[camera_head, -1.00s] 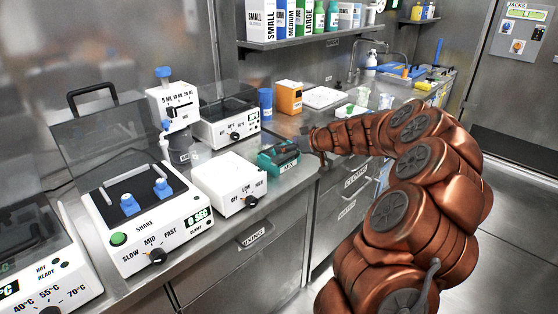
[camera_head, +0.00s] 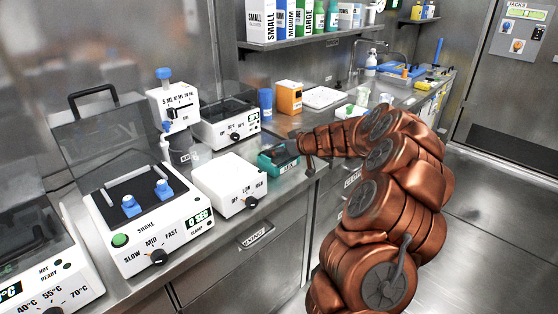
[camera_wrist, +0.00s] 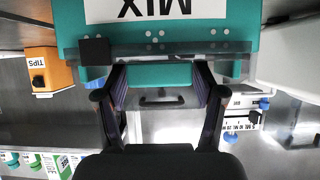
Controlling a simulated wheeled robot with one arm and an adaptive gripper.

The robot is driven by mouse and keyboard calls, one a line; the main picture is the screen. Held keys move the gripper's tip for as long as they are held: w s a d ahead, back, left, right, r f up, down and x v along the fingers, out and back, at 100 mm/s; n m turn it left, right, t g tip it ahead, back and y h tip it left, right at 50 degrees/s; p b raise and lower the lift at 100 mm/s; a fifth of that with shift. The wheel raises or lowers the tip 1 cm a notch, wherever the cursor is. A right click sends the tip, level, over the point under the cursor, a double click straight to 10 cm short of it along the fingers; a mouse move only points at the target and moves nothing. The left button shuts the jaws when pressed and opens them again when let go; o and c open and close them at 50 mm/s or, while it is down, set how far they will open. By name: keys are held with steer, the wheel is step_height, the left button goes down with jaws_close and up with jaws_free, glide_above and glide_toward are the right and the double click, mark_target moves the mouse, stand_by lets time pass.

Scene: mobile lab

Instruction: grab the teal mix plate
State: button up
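The teal mix plate (camera_head: 277,164) sits on the counter to the right of the white OFF/LOW/HIGH box in the head view. My gripper (camera_head: 284,152) is at it from the right and covers part of its top. In the wrist view the teal block (camera_wrist: 240,42) fills the top, with its white MIX label upside down. The fingers of my gripper (camera_wrist: 161,82) are spread wide, with a teal part of the block showing between and beyond them. No firm contact of the fingers on it can be made out.
The white OFF/LOW/HIGH box (camera_head: 226,180) stands close to the left of the plate. The shaker (camera_head: 145,230) is further left. An orange tips box (camera_head: 289,97) and a blue cylinder (camera_head: 265,101) stand behind. The counter's front edge is near the plate.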

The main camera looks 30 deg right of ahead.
steer(key=c, duration=0.8)
steer(key=shift+r, duration=0.15)
